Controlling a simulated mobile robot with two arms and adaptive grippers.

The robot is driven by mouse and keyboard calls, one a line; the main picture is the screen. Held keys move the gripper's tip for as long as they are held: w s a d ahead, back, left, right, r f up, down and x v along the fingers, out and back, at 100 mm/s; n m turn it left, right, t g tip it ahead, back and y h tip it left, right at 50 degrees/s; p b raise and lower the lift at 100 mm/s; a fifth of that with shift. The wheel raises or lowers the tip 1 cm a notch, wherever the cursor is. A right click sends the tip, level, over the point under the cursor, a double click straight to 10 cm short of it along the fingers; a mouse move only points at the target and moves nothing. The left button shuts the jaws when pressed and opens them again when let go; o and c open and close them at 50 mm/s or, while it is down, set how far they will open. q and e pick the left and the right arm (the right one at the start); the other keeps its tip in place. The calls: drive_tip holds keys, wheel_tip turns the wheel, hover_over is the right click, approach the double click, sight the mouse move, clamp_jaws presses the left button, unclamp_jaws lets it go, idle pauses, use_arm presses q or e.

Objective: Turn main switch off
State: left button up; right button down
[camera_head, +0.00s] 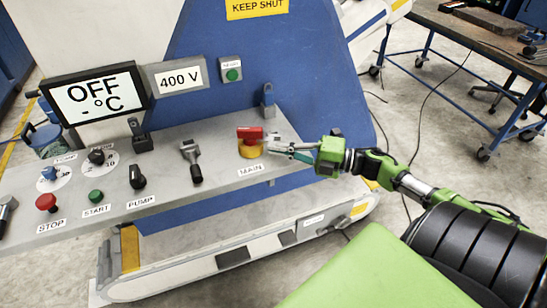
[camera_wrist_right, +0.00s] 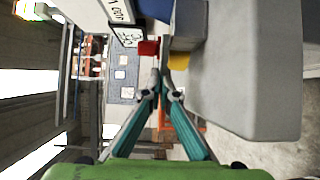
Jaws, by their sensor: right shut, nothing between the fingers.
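The main switch (camera_head: 250,138) is a red handle on a yellow base, on the grey control panel above the label MAIN. The red handle also shows in the right wrist view (camera_wrist_right: 149,47), with part of the yellow base (camera_wrist_right: 179,61) beside it. My right gripper (camera_head: 272,148) is at the right side of the switch, its fingers pointing left at it. The fingers are shut and empty, and their tips (camera_wrist_right: 160,78) meet just short of the switch in the wrist view. I cannot tell whether they touch it. My left gripper is not in view.
The panel (camera_head: 215,160) also carries a black lever (camera_head: 193,165), a pump knob (camera_head: 137,178), a green start button (camera_head: 96,196) and a red stop button (camera_head: 46,202). The display (camera_head: 97,93) reads OFF. A workbench (camera_head: 480,35) stands at the back right.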

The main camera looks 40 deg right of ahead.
drive_tip(key=shift+w+d+b, duration=0.4)
drive_tip(key=shift+d+b, duration=0.05)
drive_tip(key=shift+d, duration=0.25)
drive_tip(key=shift+w+d, duration=0.2)
drive_tip(key=shift+d, duration=0.05)
idle(0.3)
